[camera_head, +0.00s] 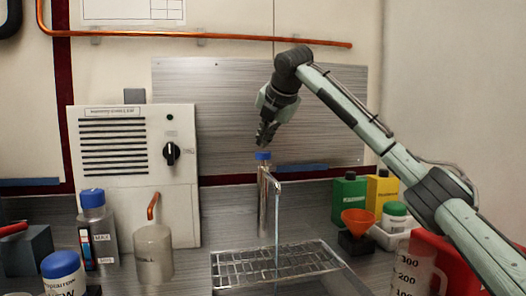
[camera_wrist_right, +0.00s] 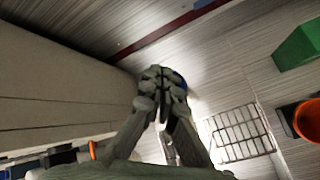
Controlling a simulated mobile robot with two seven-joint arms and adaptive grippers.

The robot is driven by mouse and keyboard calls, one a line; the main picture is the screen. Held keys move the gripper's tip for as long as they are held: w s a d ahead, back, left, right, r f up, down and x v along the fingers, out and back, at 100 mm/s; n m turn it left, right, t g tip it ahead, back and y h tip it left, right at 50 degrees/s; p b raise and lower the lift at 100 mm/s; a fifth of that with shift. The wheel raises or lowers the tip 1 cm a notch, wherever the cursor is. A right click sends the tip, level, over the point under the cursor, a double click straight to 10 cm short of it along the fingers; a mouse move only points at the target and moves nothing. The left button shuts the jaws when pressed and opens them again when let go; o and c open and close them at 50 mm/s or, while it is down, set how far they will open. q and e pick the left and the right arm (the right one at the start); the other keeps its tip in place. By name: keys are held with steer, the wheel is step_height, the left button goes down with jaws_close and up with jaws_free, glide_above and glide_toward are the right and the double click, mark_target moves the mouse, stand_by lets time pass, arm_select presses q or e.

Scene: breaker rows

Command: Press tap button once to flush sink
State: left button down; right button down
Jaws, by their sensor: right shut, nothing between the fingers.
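The tap (camera_head: 262,205) is an upright metal column with a blue button (camera_head: 263,156) on top and a spout to the right. A thin pale-blue stream (camera_head: 277,225) hangs from the spout down to the metal sink grid (camera_head: 235,268). My right gripper (camera_head: 265,140) is shut and empty, pointing down just above the blue button; a small gap seems to show between them. In the wrist view, my right gripper (camera_wrist_right: 160,98) covers most of the button, and only a blue edge (camera_wrist_right: 181,80) shows behind the fingers. My left gripper is not in view.
A white panel box (camera_head: 135,175) with a black knob stands left of the tap. Blue-capped bottles (camera_head: 97,228) stand at the left. A green bottle (camera_head: 348,200), yellow bottle (camera_head: 380,193) and orange funnel (camera_head: 357,217) stand right. A measuring jug (camera_head: 411,272) is in front.

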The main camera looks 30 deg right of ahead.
mark_target(264, 152)
steer(key=shift+r, duration=0.15)
steer(key=shift+r, duration=2.45)
